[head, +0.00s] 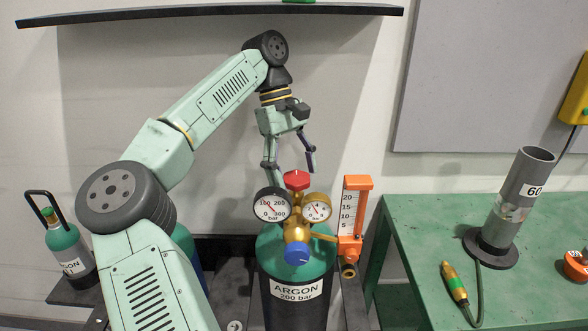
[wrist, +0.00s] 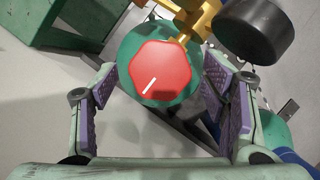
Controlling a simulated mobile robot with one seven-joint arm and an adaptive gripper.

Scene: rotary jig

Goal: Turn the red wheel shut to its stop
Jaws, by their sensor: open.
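The red wheel (head: 296,180) sits on top of the brass valve (head: 304,236) of the argon cylinder (head: 290,293), between two round gauges. In the wrist view the red wheel (wrist: 160,72) is a lobed knob with a white line pointing to its lower left. My gripper (head: 291,168) is above the wheel, pointing down. Its two fingers are spread, and in the wrist view they stand left and right of the wheel, apart from it. Nothing is held between them.
The cylinder pressure gauge (head: 272,204) is left of the wheel and a smaller gauge (head: 317,207) right of it. A blue knob (head: 297,253) is below. An orange flowmeter (head: 351,215) stands right. The green bench (head: 420,222) is further right, and a shelf (head: 210,12) overhead.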

